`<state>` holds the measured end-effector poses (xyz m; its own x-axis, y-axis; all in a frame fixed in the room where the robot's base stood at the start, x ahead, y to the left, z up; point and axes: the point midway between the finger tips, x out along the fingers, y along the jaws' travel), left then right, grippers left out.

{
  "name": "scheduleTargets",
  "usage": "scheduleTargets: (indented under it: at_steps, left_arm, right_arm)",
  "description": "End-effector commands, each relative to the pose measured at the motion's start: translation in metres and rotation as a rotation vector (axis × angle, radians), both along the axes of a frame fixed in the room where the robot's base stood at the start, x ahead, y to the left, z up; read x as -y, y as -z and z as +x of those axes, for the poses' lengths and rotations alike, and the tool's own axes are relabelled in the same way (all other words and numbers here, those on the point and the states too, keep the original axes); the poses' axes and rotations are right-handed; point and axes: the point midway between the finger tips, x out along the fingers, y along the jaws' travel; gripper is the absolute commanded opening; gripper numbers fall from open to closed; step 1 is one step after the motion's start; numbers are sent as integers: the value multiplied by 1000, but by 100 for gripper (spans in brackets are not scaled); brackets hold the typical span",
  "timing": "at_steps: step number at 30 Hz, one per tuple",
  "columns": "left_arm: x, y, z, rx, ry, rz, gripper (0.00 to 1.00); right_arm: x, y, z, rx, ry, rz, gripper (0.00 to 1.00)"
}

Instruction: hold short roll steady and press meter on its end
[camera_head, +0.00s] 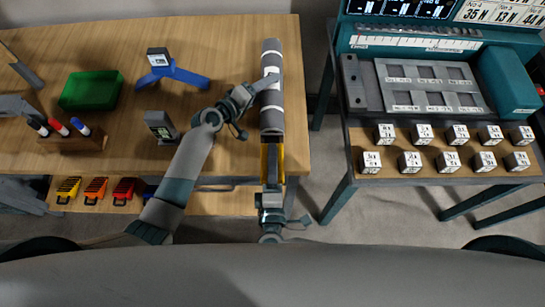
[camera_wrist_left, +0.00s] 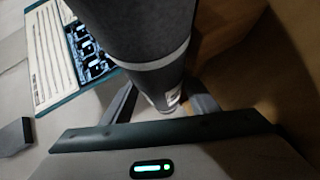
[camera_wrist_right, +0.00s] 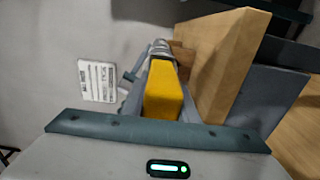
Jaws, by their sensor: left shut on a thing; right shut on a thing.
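The grey roll (camera_head: 271,108), with pale bands, lies lengthwise near the table's right edge. My left gripper (camera_head: 268,84) is shut on it around its middle; the dark roll also fills the left wrist view (camera_wrist_left: 145,35) between the fingers. My right gripper (camera_head: 271,192) is shut on the yellow meter (camera_head: 264,160), which has a dark middle strip. The meter is in line with the roll, at its near end. Whether they touch or only overlap in view cannot be told. The yellow meter body (camera_wrist_right: 165,92) shows between the fingers in the right wrist view.
On the wooden table (camera_head: 230,50) are a green tray (camera_head: 90,90), a blue stand (camera_head: 172,76), a small grey device (camera_head: 160,126) and a pen holder (camera_head: 75,142). A second table with a teal machine (camera_head: 425,55) and several white cubes stands right, across a gap.

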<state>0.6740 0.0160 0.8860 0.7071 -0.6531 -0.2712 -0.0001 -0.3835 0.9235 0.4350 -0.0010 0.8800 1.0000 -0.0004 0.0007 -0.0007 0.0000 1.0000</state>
Motion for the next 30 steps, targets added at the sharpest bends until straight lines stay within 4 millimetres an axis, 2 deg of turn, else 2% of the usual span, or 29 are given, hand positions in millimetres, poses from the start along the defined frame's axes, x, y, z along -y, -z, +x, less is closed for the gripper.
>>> scheduleTargets:
  at_steps: [30]
  left_arm:
    - [-1, 0, 0, 0, -1, 1, 24]
  right_arm:
    - [0, -1, 9, 1, 0, 1, 7]
